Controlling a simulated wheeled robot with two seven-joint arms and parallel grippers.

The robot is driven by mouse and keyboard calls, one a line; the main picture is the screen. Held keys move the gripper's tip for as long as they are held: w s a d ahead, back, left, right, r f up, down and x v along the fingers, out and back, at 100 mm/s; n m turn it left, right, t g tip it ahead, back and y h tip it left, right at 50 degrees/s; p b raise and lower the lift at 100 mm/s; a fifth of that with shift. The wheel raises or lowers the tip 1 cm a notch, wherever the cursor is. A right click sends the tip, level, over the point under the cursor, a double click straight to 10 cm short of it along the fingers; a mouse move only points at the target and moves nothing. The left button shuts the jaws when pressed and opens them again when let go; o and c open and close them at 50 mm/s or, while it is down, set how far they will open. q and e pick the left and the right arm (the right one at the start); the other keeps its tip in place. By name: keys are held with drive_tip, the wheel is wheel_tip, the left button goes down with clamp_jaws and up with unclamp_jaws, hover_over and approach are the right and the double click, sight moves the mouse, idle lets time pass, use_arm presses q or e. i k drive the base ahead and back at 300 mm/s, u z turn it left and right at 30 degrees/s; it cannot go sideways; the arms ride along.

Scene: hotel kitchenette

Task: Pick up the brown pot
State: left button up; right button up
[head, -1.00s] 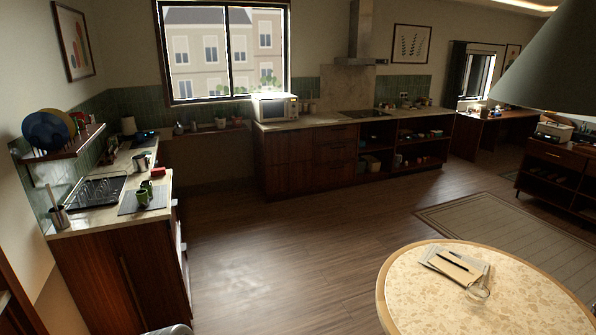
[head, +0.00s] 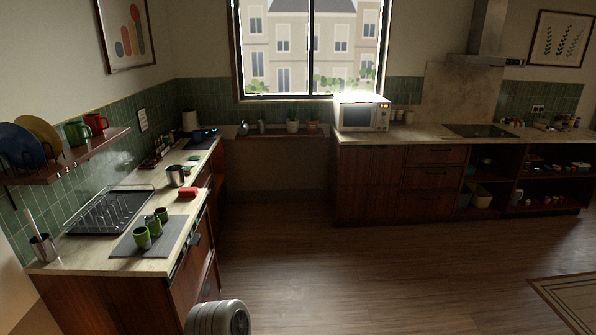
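A small reddish-brown pot (head: 312,127) with a plant in it stands on the low ledge under the window, in the back of the head view. It is small and dim at this distance, and I cannot tell for sure that it is the task's brown pot. A paler plant pot (head: 292,126) stands just left of it. Neither of my grippers shows in the head view.
The left counter holds a dish rack (head: 112,211), green mugs (head: 142,238), a red block-like item (head: 187,192) and a metal pot (head: 176,176). A microwave (head: 362,115) stands on the back counter (head: 420,134). The wooden floor (head: 340,270) between is open.

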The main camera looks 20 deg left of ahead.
sight(162, 216)
drive_tip(key=u, duration=0.55)
drive_tip(key=i, duration=1.75)
drive_tip(key=u, duration=2.05)
drive_tip(key=i, duration=0.95)
drive_tip(key=u, duration=0.65)
